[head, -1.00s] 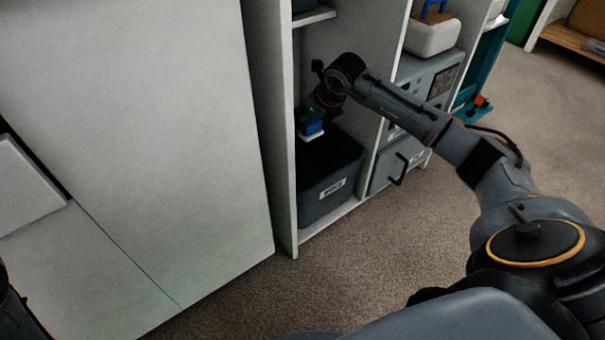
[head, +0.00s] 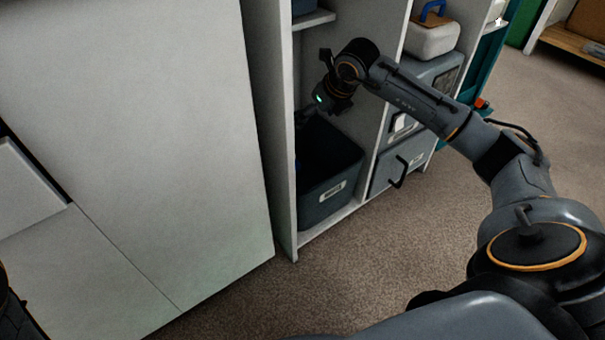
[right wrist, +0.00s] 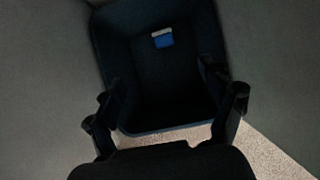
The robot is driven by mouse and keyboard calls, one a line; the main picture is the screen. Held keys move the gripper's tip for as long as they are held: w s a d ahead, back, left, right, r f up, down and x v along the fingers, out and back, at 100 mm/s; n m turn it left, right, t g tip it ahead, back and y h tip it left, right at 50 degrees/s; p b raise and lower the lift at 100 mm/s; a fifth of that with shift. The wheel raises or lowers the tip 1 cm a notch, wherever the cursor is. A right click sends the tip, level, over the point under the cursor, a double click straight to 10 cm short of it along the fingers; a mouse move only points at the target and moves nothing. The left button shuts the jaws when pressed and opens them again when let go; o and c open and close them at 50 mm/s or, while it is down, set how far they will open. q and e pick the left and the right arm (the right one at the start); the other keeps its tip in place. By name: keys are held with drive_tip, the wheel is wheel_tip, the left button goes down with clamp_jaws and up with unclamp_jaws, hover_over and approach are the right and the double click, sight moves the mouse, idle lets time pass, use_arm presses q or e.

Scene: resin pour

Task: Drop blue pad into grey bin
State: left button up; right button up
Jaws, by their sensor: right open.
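The grey bin (head: 330,205) stands on the low shelf of the white unit, with a pale label on its front. The blue pad (right wrist: 164,40) lies inside it near the far wall in the right wrist view, with a pale strip along one edge. My right gripper (head: 304,117) is above the bin's opening, open and empty. In the right wrist view its two fingers (right wrist: 163,90) are spread over the bin, apart from the pad. My left gripper is not in view.
The shelf unit's white side panel (head: 281,200) and divider flank the bin. A large white panel (head: 150,130) fills the left. The carpet (head: 350,270) in front is clear.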

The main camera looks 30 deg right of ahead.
drive_tip(key=v, duration=0.7)
drive_tip(key=shift+f, duration=0.1)
